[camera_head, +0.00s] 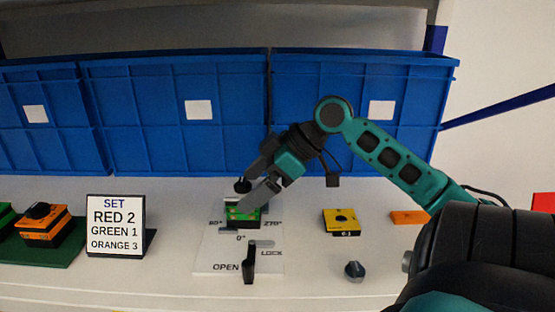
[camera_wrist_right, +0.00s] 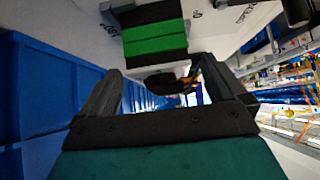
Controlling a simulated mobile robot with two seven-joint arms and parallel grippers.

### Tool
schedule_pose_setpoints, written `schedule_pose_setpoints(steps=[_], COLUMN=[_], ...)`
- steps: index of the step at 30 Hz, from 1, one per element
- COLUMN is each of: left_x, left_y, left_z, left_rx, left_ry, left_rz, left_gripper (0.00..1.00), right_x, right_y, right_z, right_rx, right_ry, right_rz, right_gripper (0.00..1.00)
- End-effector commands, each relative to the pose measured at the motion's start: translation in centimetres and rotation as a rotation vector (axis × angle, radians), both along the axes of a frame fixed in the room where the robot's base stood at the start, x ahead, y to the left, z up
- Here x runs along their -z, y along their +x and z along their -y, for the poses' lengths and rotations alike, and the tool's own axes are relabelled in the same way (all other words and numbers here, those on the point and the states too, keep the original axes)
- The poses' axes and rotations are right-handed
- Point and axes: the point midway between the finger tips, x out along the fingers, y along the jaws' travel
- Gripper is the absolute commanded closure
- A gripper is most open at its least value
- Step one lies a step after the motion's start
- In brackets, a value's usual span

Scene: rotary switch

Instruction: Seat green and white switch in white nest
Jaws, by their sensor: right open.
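The green switch (camera_head: 242,213) stands at the back of the white nest board (camera_head: 212,258), among printed angle marks. A pale strip shows along its top. Whether it is fully seated cannot be told. In the right wrist view, a green and black block (camera_wrist_right: 155,40) lies just beyond the fingers. My right gripper (camera_head: 243,196) is open and close over the switch, covering part of it. In the wrist view the two fingers of the right gripper (camera_wrist_right: 160,68) stand apart, with a dark part visible between them. My left gripper is not in view.
A black lever (camera_head: 249,265) stands at the board's front between OPEN and LOCK. A sign (camera_head: 115,224) and an orange switch (camera_head: 43,228) are left. A yellow block (camera_head: 341,221) and dark knob (camera_head: 354,270) are right. Blue bins (camera_head: 180,140) line the back.

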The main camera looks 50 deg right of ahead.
Motion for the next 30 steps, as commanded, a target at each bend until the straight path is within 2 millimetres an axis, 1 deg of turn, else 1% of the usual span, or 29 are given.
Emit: schedule_pose_setpoints(steps=[6,12,18,30], left_x=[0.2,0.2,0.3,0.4], left_y=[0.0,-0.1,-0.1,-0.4], left_z=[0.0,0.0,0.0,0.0], left_rx=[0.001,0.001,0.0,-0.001], left_ry=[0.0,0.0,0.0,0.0], left_rz=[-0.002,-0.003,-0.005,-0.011], left_gripper=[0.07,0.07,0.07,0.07], right_x=[-2.7,-4.4,-4.9,-4.9], right_y=[-2.2,-3.6,-4.0,-4.0], right_z=[1.7,2.8,3.1,3.1], right_rx=[0.001,0.0,-0.001,-0.001], right_ry=[0.0,0.0,0.001,0.0], right_rz=[0.001,0.0,0.0,-0.001], right_gripper=[0.02,0.02,0.02,0.02])
